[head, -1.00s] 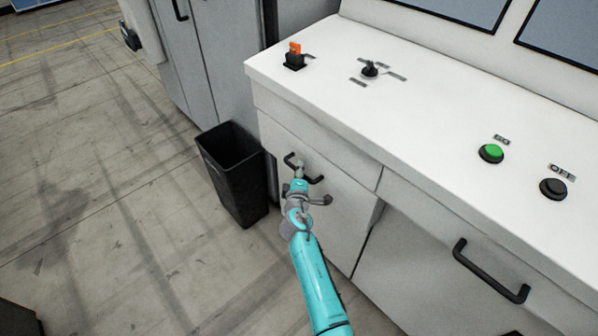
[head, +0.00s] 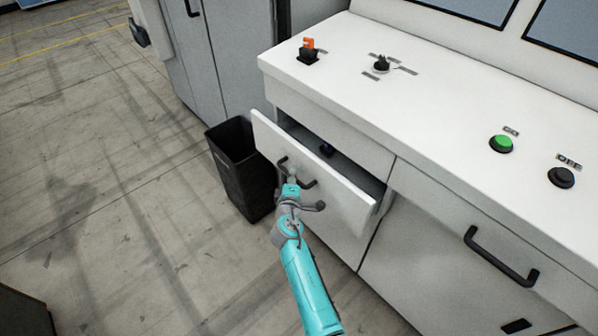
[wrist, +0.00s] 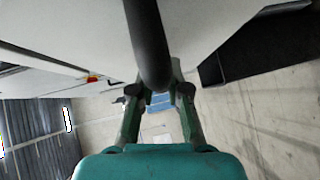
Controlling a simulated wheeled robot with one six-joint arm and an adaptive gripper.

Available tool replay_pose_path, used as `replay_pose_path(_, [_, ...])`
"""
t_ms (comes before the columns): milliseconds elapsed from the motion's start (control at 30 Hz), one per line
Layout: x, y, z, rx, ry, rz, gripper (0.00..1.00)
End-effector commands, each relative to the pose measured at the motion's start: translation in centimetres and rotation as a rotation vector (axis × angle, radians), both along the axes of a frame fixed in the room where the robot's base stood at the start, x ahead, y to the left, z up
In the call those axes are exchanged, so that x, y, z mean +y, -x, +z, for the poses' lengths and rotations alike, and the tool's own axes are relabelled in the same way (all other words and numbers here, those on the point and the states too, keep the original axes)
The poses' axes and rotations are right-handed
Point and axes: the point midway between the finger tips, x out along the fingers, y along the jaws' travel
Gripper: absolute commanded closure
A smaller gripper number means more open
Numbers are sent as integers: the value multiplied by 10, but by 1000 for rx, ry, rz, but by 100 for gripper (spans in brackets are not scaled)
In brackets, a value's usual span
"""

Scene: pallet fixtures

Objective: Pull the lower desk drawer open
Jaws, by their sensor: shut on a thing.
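A white desk drawer (head: 335,190) stands partly pulled out of the desk in the head view, its front tilted across the picture and its inside showing behind. Its black bar handle (head: 308,184) is on the front. My gripper (head: 291,180) is at this handle and shut on it. In the wrist view the dark handle bar (wrist: 148,45) runs between the two fingers of my gripper (wrist: 160,88). The fingers hide part of the bar in the head view. A small dark thing (head: 326,150) lies inside the drawer.
A black bin (head: 240,170) stands on the floor just left of the drawer. The desk top (head: 430,110) carries an orange switch (head: 308,45), a black knob (head: 381,63), a green button (head: 501,144) and a black button (head: 561,177). Another handle (head: 500,258) is on the right.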

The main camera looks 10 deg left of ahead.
Motion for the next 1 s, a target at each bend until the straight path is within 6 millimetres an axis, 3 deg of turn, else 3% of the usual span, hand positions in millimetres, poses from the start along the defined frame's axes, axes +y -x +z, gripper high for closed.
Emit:
replay_pose_path(400, [71, 91, -1, 1, 2, 6, 100])
replay_pose_path(600, [99, 127, -1, 1, 2, 6, 100])
replay_pose_path(800, [118, 152, -1, 1, 2, 4, 100])
replay_pose_path(1000, [128, 164, -1, 0, 2, 2, 100])
